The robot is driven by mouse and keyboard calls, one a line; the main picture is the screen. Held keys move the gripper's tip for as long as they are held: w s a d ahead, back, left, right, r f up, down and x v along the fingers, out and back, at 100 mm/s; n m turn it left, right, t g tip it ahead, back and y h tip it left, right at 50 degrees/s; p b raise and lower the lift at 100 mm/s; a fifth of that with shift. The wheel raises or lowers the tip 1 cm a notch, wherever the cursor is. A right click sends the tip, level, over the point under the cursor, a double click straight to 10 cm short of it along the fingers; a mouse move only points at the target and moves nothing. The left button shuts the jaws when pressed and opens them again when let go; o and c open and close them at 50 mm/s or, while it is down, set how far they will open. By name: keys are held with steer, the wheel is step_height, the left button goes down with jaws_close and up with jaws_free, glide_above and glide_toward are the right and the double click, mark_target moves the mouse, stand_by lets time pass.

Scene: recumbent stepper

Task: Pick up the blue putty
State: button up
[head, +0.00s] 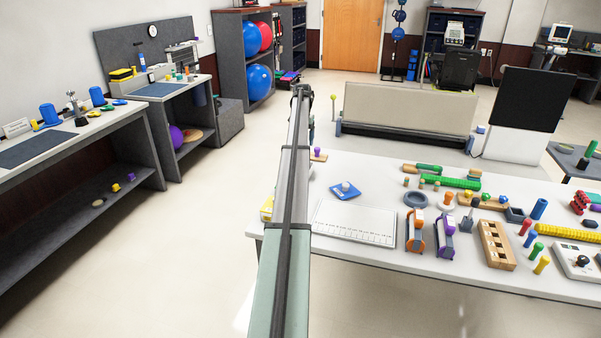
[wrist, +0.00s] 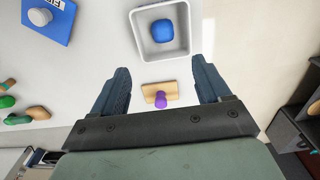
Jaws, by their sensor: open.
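The blue putty (wrist: 163,31) is a small rounded lump inside a square white tray (wrist: 141,40) in the wrist view. My gripper (wrist: 162,78) is open and empty, with its two dark fingers spread wide. In the wrist view the tray lies beyond the fingertips, and the putty is roughly in line with the gap between them. The fingers do not touch the putty or tray. In the head view my arm crosses the front left of the white table (head: 410,266), and I cannot make out the putty or its tray there.
A wooden block with a purple peg (wrist: 160,96) shows between my fingers, and also in the head view (head: 318,155). A blue plate with a grey knob (wrist: 50,22) lies left of the tray. A white board (head: 353,223) and several therapy tools cover the table to the right.

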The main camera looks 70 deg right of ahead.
step_height(320, 180, down, 8)
steer(key=shift+f, duration=0.15)
steer(key=shift+w+a+f, duration=0.1)
steer(key=shift+w+f, duration=0.05)
steer(key=shift+f, duration=1.2)
steer(key=shift+w+a+f, duration=0.1)
steer(key=shift+w+f, duration=0.05)
steer(key=shift+f, duration=1.2)
steer(key=shift+c, duration=0.2)
steer(key=c, duration=1.1)
steer(key=shift+r, duration=0.15)
